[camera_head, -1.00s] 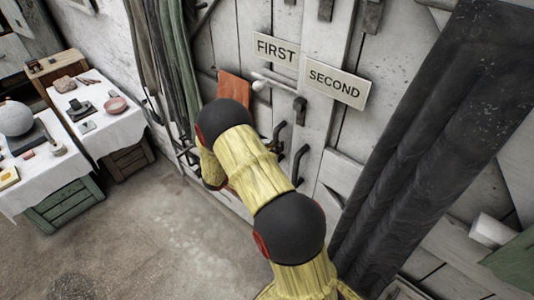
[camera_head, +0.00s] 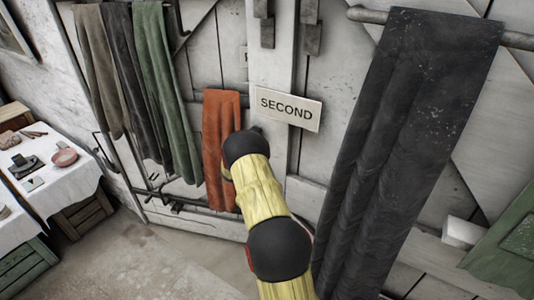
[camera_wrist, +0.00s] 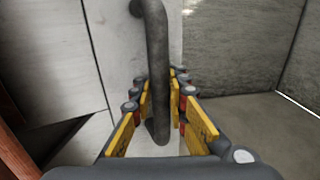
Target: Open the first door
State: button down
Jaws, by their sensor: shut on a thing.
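A grey bar handle (camera_wrist: 156,70) stands upright on a white door panel (camera_wrist: 130,25) in the wrist view. My gripper (camera_wrist: 160,100) has its yellow-padded fingers on both sides of this bar, shut on it. To the right of the panel's edge, a floor and a grey wall show. In the head view my arm hides the gripper and handle. The sign "SECOND" (camera_head: 288,108) hangs on white boards above my arm. I cannot tell how far any door stands open.
An orange cloth (camera_head: 213,135) hangs just left of my arm, with green and dark cloths (camera_head: 158,95) further left. A long black cloth (camera_head: 410,140) hangs from a rail at right. White-covered tables (camera_head: 60,175) stand at left. Floor (camera_head: 165,265) is clear at lower left.

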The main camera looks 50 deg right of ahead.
jog(key=shift+w+d+t, duration=0.35)
jog(key=shift+w+t, duration=0.05)
jog(key=shift+w, duration=0.05)
jog(key=shift+a, duration=0.1)
jog(key=c, duration=2.1)
grip_release()
jog(key=shift+w, duration=0.1)
jog(key=o, duration=0.3)
jog(key=shift+o, duration=0.2)
jog(key=shift+s, duration=0.2)
jog(key=a, duration=1.2)
